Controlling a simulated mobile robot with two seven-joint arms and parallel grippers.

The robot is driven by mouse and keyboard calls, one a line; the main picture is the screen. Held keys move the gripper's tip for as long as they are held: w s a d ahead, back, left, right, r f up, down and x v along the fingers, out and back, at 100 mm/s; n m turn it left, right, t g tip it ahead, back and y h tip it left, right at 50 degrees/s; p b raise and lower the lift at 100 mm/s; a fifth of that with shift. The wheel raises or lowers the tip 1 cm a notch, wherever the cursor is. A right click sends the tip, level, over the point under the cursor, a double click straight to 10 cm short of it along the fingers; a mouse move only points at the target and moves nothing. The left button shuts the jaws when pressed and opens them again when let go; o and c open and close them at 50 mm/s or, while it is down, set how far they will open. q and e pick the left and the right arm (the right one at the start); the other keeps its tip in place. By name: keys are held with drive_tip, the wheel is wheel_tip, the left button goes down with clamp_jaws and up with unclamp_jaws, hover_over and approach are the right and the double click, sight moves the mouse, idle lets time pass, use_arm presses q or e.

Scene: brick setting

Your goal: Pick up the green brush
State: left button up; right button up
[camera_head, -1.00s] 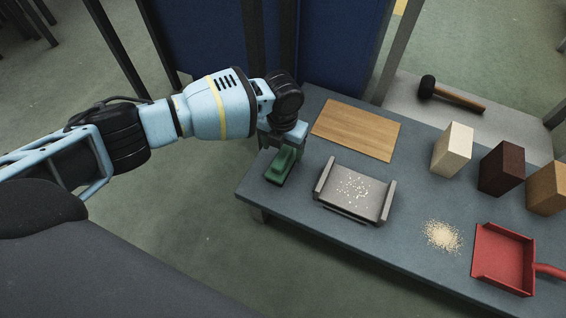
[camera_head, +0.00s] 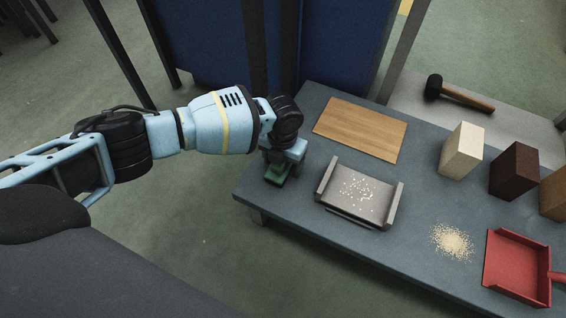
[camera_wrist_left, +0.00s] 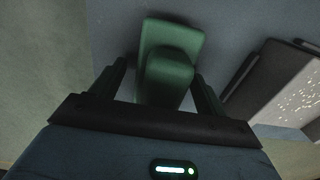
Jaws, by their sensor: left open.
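The green brush (camera_head: 277,173) lies on the grey-blue table near its left end, partly hidden by my left gripper in the head view. In the left wrist view the brush (camera_wrist_left: 170,55) shows a broad block with a raised part nearer to me. My left gripper (camera_wrist_left: 163,80) is open, with one dark finger on each side of the brush's near part. In the head view my left gripper (camera_head: 281,165) is over the brush, pointing down. Whether the fingers touch it cannot be told. My right gripper is not in view.
A metal tray (camera_head: 327,181) with white bits stands just right of the brush. A wooden board (camera_head: 360,129) lies behind it. Further right are a crumb pile (camera_head: 453,242), a red dustpan (camera_head: 517,265), several blocks and a hammer (camera_head: 460,94). The table's left edge is close to the brush.

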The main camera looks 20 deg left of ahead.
use_arm(q)
drive_tip(key=c, duration=1.2)
drive_tip(key=shift+o, duration=0.2)
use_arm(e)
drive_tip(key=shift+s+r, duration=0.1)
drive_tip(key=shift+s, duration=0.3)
use_arm(q)
drive_tip(key=shift+r, duration=0.1)
